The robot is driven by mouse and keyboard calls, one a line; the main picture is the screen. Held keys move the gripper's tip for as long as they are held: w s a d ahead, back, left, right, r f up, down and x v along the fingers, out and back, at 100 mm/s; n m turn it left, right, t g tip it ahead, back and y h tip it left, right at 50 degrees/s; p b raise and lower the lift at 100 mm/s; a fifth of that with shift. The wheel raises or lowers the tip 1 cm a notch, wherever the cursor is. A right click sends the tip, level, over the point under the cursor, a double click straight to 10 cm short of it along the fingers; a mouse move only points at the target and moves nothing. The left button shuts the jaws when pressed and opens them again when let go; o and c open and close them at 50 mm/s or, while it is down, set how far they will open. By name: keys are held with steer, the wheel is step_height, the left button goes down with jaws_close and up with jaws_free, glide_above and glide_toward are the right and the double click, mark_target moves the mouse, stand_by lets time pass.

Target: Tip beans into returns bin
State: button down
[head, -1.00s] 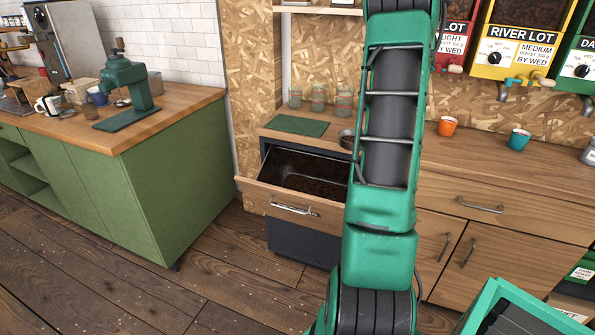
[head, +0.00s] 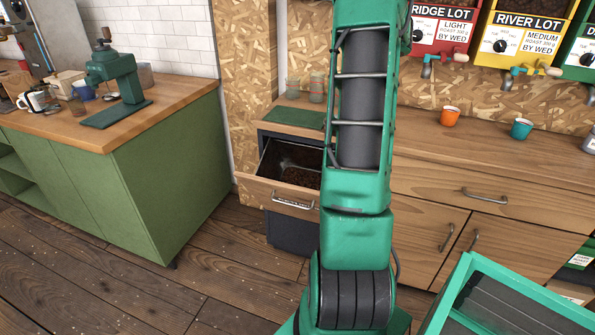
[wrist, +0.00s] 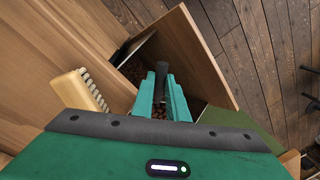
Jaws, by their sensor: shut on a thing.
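In the head view, a pull-out drawer bin (head: 291,197) stands open below the back counter, with dark brown beans (head: 302,176) inside. My arm covers its right part, and my gripper is hidden there. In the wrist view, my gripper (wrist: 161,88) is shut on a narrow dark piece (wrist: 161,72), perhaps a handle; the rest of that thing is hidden. The gripper is above the open drawer (wrist: 196,58). Brown beans show beside and between the fingers; I cannot tell whether those between them are in the drawer or in something held.
A wooden brush (wrist: 80,90) lies on the counter left of the gripper in the wrist view. Floor is clear between the counters.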

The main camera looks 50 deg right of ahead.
steer(key=w+a+g+h, duration=0.2)
steer(key=a+h, duration=0.2)
steer(key=a, duration=0.1)
steer(key=shift+w+a+h+p, duration=0.15)
steer(key=shift+a+h+p, duration=0.15)
steer(key=shift+a+h, duration=0.1)
steer(key=shift+w+a+f+h, duration=0.15)
steer(key=shift+a+f+h, duration=0.15)
steer(key=shift+a, duration=0.1)
steer(key=shift+w+a, duration=0.1)
steer(key=shift+a, duration=0.15)
steer(key=shift+w+a+f+g+h+p, duration=0.2)
steer(key=shift+a+g+h+p, duration=0.2)
steer(key=shift+a+h+p, duration=0.1)
steer(key=shift+w+a+f+g+h+p, duration=0.3)
steer(key=shift+a+f+h+p, duration=0.25)
steer(key=shift+h, duration=0.25)
stand_by(0.3)
steer(key=shift+w+a+f+g+h, duration=0.15)
steer(key=shift+a+f+g+h, duration=0.15)
steer(key=shift+a+f+h, duration=0.45)
stand_by(0.5)
steer(key=shift+d+f+h, duration=0.1)
steer(key=shift+d+h, duration=0.1)
steer(key=shift+h, duration=0.15)
